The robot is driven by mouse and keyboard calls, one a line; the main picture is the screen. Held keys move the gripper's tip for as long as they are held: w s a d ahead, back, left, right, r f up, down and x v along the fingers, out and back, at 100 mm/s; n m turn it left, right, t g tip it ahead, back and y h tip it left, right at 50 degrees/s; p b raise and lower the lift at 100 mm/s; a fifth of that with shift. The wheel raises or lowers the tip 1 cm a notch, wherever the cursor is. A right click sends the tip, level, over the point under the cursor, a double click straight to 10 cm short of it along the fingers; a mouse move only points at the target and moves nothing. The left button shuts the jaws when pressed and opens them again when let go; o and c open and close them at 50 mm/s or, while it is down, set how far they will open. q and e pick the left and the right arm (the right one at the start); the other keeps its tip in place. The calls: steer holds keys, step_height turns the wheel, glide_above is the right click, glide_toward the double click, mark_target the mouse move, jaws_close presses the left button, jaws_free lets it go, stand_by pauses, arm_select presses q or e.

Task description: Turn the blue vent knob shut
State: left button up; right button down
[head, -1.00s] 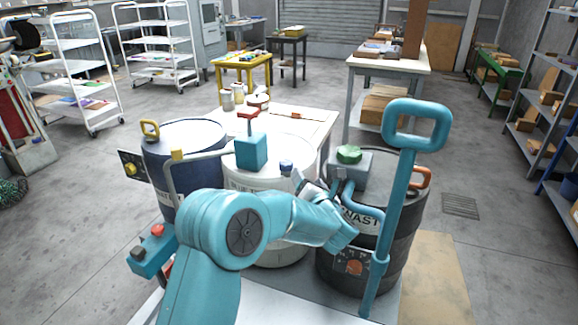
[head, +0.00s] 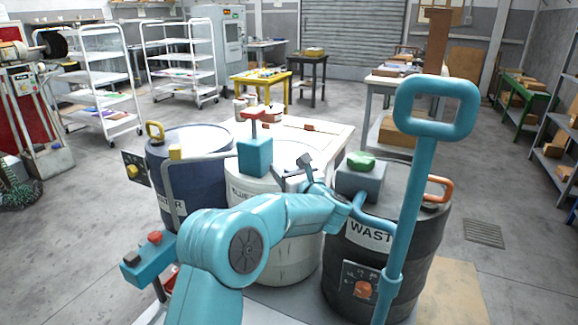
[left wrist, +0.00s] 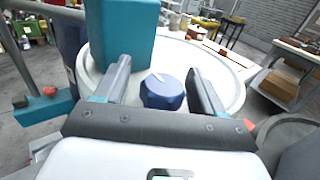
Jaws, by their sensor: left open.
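The blue vent knob (left wrist: 162,91) sits on the lid of the white drum (left wrist: 228,85), with a white pointer line on its top. In the left wrist view it lies between the two fingers of my open left gripper (left wrist: 159,68), with a gap on each side. In the head view my left gripper (head: 292,170) is over the right side of the white drum's lid (head: 285,255), and the knob is hidden there. The knob's height relative to the fingertips is hard to tell. My right gripper is not in view.
A teal block with a red-topped post (head: 254,155) stands on the lid, close left of my gripper. A blue drum (head: 190,165) is left; a black waste drum (head: 375,255) with a grey box and green knob (head: 361,160) is right. A tall teal handle (head: 435,105) rises in front.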

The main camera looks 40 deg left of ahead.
arm_select(q)
steer(key=shift+w+a+f, duration=0.15)
steer(key=shift+w+a, duration=0.2)
steer(key=shift+a, duration=0.3)
steer(key=shift+d, duration=0.1)
steer(key=shift+c, duration=0.3)
steer(key=c, duration=0.9)
steer(key=shift+f+b, duration=0.1)
steer(key=shift+b, duration=0.3)
steer(key=m+t+h+b, duration=0.2)
steer(key=b, duration=0.3)
steer(key=m+t+h+b, duration=0.2)
steer(key=t+b, duration=0.1)
steer(key=b, duration=0.1)
steer(key=m+t+h+b, duration=0.2)
steer(key=t+b, duration=0.1)
steer(key=b, duration=0.2)
steer(key=shift+w+d+f+m+b, duration=0.15)
steer(key=shift+w+d+m+b, duration=0.1)
steer(key=shift+w+m+b, duration=0.15)
steer(key=shift+w+d+r+m+t+h+b, duration=0.15)
steer(key=shift+m+t+h+b, duration=0.4)
steer(key=shift+h, duration=0.3)
steer(key=shift+s+d+r+m+t+h+b, duration=0.15)
steer(key=shift+m+t+h+b, duration=0.4)
steer(key=shift+h, duration=0.3)
steer(key=shift+w, duration=0.15)
